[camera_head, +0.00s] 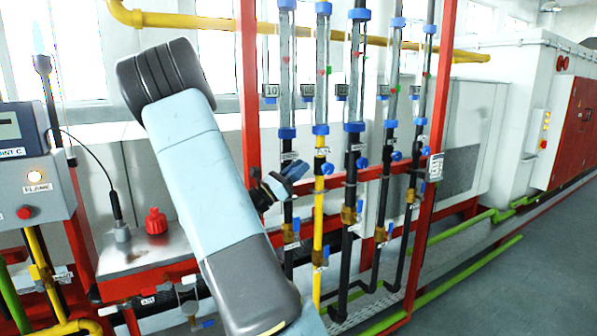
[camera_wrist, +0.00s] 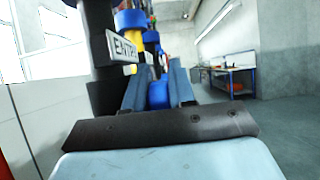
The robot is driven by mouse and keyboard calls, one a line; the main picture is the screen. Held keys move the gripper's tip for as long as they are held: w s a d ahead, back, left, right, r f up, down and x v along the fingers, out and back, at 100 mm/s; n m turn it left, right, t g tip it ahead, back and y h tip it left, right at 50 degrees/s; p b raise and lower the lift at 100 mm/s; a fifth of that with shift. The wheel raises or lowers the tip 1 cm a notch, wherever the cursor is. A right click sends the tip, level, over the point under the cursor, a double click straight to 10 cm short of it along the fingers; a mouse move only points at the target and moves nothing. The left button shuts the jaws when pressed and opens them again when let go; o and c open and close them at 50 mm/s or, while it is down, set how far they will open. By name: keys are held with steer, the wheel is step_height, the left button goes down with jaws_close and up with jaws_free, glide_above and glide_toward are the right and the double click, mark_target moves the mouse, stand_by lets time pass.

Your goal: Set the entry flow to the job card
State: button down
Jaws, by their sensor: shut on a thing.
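The entry flow tube (camera_head: 287,50) is the leftmost of several clear upright tubes with blue end fittings on a red frame. A plate reading "10" (camera_head: 269,90) sits beside it. In the wrist view a white label (camera_wrist: 121,47), partly cut off, begins "ENTR". My gripper (camera_head: 280,184) is at the lower part of this line, partly hidden by my arm. In the wrist view my gripper (camera_wrist: 158,88) has its two fingers either side of a blue knob (camera_wrist: 158,96) and is shut on it. A small white card (camera_head: 435,167) hangs on the right frame post; its print is too small to read.
Other tubes (camera_head: 358,70) with blue knobs stand close to the right. A control box (camera_head: 30,165) with a lit lamp and red button is at left. A red-capped container (camera_head: 156,221) stands on a metal box. The grey floor (camera_head: 530,270) at right is clear.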

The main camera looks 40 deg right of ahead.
steer(key=shift+w+a+h, duration=0.15)
steer(key=shift+h, duration=0.45)
steer(key=c, duration=1.3)
jaws_free()
steer(key=w+a+f, duration=0.1)
steer(key=a, duration=0.4)
steer(key=w+a+f, duration=0.1)
steer(key=a, duration=0.4)
steer(key=w+a+f, duration=0.1)
steer(key=a, duration=0.4)
steer(key=shift+w+a, duration=0.3)
steer(key=shift+w, duration=0.1)
